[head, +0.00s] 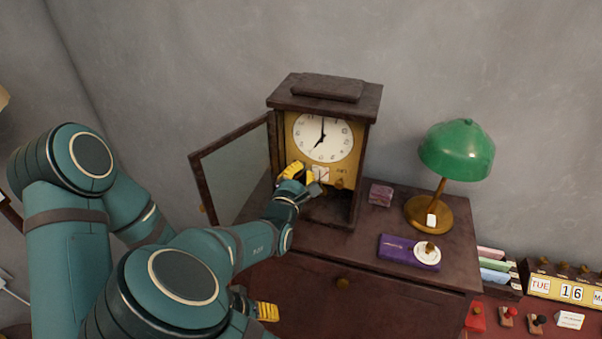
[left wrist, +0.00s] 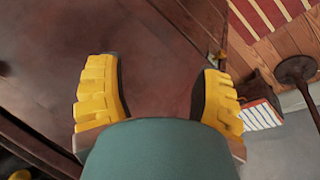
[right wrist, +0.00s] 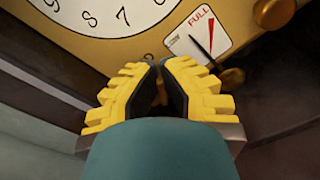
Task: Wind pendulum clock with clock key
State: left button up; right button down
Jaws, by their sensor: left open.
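The pendulum clock (head: 370,110) stands on a dark wooden cabinet, its glass door (head: 235,165) swung open to the left. Its white dial (head: 322,137) sits above a small gauge (head: 320,175), whose needle leans toward the low side in the right wrist view (right wrist: 198,32). My right gripper (head: 303,179) is in front of the clock's lower plate. Its fingertips (right wrist: 160,68) are close together below the dial, beside the gauge. A narrow strip between them is unclear, and I cannot make out a clock key. My left gripper (head: 262,311) is open, low in front of the cabinet.
A green lamp (head: 457,150), a small purple box (head: 381,194) and a flat purple case (head: 400,249) with a white round piece stand right of the clock. Brass knobs (right wrist: 232,77) stick out near the gauge. A date block (head: 565,290) is at far right.

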jog(key=shift+d+m, duration=0.1)
jog(key=shift+m, duration=0.4)
jog(key=shift+d+f+m, duration=0.1)
jog(key=shift+m, duration=0.9)
jog(key=m+b, duration=0.1)
jog(key=m, duration=0.3)
jog(key=f+m, duration=0.1)
jog(key=m, duration=0.4)
jog(key=shift+d+f+b, duration=0.15)
jog(key=shift+b, duration=0.25)
jog(key=shift+m, duration=0.4)
jog(key=c, duration=1.4)
grip_release()
jog(key=shift+s, duration=0.1)
jog(key=v, duration=1.2)
